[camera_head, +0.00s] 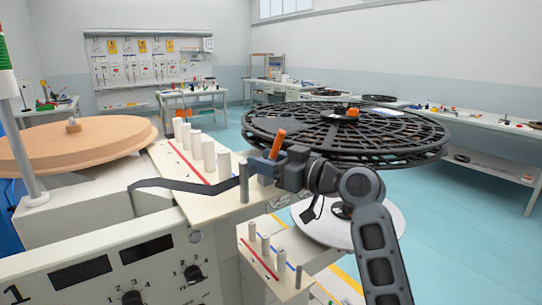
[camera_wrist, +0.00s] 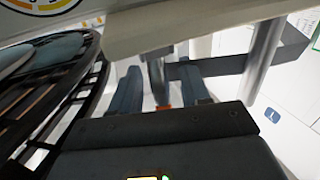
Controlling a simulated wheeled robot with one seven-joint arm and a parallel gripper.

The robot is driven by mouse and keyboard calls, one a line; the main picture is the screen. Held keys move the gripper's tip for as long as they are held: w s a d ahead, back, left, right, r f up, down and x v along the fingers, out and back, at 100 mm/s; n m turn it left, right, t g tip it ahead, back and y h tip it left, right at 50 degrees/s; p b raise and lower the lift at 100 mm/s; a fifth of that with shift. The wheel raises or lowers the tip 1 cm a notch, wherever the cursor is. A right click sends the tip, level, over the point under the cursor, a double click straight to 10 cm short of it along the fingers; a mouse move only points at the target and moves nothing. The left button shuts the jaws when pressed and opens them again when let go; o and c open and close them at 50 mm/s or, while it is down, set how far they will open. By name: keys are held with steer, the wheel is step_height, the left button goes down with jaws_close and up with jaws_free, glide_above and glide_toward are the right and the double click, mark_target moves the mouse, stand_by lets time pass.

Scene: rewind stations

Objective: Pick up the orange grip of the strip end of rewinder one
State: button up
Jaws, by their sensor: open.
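The orange grip (camera_head: 278,143) stands up, slightly tilted, at the end of the dark strip (camera_head: 190,186) on the cream deck of rewinder one (camera_head: 130,225), marked "1". My gripper (camera_head: 262,168) is open at the grip, its dark jaws close to the grip's lower part. In the wrist view my two fingers (camera_wrist: 160,78) are apart, and a small bit of orange (camera_wrist: 163,108) shows between them near the palm. The dark strip (camera_wrist: 210,68) runs off to the right there. Whether the fingers touch the grip cannot be told.
A grey post (camera_head: 244,182) stands just left of my gripper, and several pale rollers (camera_head: 208,152) line the deck. A large black spoked reel (camera_head: 400,140) lies close behind and right. A tan disc (camera_head: 75,145) is at left. Open floor (camera_head: 480,220) lies at right.

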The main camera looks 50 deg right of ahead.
steer(key=shift+w, duration=0.3)
steer(key=shift+c, duration=0.4)
jaws_close()
